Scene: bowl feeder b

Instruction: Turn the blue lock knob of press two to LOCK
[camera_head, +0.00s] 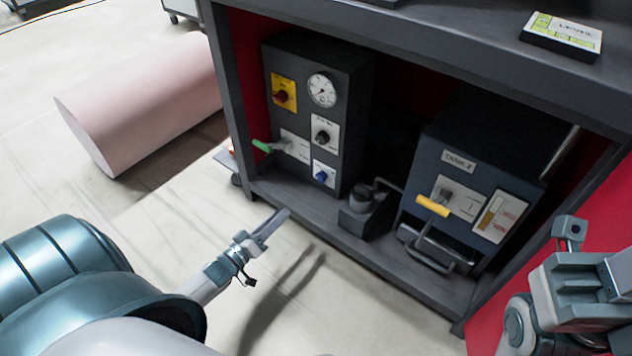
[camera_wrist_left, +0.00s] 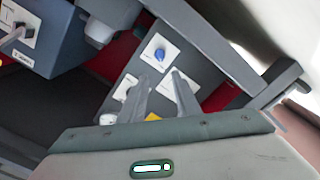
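The blue lock knob (camera_head: 321,177) sits on a small white plate low on the front of a dark grey box (camera_head: 350,95) inside the cabinet. The plate's print is too small to read, so I cannot tell which mark the knob points to. In the left wrist view the blue knob (camera_wrist_left: 159,54) shows just beyond the fingertips. My left gripper (camera_head: 286,212) is in front of the cabinet, below and left of the knob, apart from it. Its two fingers (camera_wrist_left: 161,78) are spread with nothing between them. My right arm shows at the lower right; its fingers cannot be made out.
The dark box also has a red knob on a yellow plate (camera_head: 284,92), a gauge (camera_head: 322,90), a black knob (camera_head: 322,137) and a green-tipped lever (camera_head: 262,146). A blue box marked TANK 2 (camera_head: 458,160) with a yellow handle (camera_head: 432,206) stands right. Cabinet frame (camera_head: 225,90) edges the opening.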

